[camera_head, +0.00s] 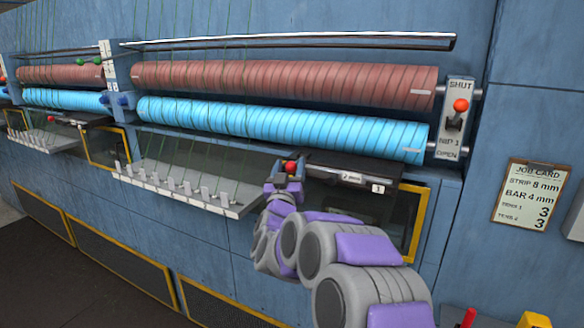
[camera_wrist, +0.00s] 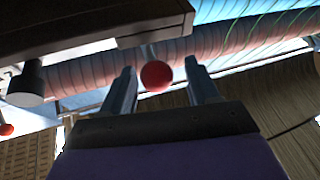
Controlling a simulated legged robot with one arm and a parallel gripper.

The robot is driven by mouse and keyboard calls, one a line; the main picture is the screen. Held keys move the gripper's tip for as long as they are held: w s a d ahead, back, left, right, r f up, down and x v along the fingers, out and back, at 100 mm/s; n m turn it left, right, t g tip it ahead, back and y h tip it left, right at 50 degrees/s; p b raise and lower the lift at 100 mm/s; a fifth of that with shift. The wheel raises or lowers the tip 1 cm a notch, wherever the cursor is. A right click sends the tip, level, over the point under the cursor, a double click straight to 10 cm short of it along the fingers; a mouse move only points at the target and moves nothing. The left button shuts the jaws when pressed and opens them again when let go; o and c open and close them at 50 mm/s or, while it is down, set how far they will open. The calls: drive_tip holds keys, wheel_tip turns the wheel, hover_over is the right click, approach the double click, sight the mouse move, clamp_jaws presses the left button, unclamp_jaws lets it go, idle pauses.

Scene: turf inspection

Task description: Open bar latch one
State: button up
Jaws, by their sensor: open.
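The bar latch has a small red ball knob (camera_head: 291,167) at the end of the dark bar housing (camera_head: 352,167), beside the plate marked 1. In the wrist view the red knob (camera_wrist: 156,76) sits on a short stem, between the two open fingers of my gripper (camera_wrist: 163,85). There is space on both sides of the knob, and I see no finger touching it. In the head view my gripper (camera_head: 286,183) is right at the knob, and my wrist and arm cover part of the housing and the glass below.
Red roller (camera_head: 280,81) and blue roller (camera_head: 280,125) run above. A shelf with several white tabs (camera_head: 190,195) lies left of my gripper. A NIP 1 lever with a red knob (camera_head: 460,105) and a job card (camera_head: 531,195) are at right. Another red knob (camera_head: 52,121) is far left.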

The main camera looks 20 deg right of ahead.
drive_tip(key=shift+d, duration=0.6)
drive_tip(key=shift+c, duration=0.2)
drive_tip(key=shift+a, duration=0.4)
drive_tip(key=c, duration=0.5)
clamp_jaws()
